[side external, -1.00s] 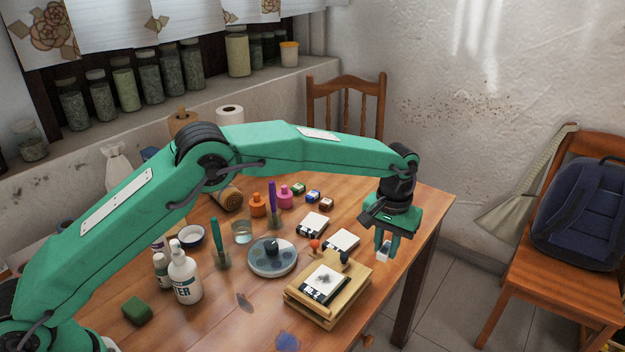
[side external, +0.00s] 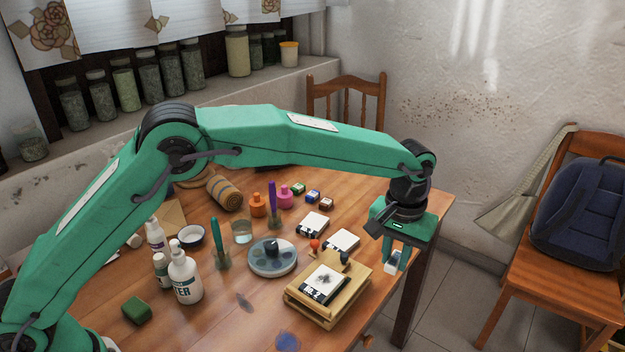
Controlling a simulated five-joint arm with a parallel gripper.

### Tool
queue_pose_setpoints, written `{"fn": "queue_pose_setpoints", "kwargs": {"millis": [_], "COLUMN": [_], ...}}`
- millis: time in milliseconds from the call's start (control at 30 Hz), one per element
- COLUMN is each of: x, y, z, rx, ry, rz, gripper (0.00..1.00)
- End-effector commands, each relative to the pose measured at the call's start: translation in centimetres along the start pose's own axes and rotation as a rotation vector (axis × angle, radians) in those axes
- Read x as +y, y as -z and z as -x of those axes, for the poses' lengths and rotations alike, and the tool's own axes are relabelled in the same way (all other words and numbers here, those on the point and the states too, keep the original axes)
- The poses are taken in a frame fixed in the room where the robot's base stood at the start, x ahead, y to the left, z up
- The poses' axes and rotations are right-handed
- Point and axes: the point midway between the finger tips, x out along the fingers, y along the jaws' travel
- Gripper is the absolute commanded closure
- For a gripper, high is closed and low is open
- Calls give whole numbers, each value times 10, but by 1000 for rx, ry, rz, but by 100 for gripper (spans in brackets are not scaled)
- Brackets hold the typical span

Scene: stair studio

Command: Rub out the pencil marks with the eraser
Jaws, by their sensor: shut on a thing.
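My gripper (side external: 394,261) is shut on a small white block, the eraser (side external: 391,267), with a darker part on it. It holds the eraser in the air at the table's right edge, to the right of a wooden board. A white card (side external: 313,286) with a dark grey smudge, the pencil marks (side external: 325,279), lies on the wooden board (side external: 325,316). The gripper and eraser are apart from the card. The fingers partly cover the eraser.
A round grey palette (side external: 285,267) stands left of the board. Two small white-topped blocks (side external: 341,241) are behind it. The table's front middle is mostly clear.

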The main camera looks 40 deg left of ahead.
Motion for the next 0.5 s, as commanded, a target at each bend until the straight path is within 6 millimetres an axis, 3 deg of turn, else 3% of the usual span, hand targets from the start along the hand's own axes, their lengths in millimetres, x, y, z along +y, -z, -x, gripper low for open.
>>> {"fn": "queue_pose_setpoints", "kwargs": {"millis": [133, 167, 233, 500], "x": [0, 0, 0, -3], "y": [0, 0, 0, -1], "z": [0, 0, 0, 1], "rx": [0, 0, 0, 0], "ry": [0, 0, 0, 0], "rz": [0, 0, 0, 0], "gripper": [100, 83, 97, 97]}}
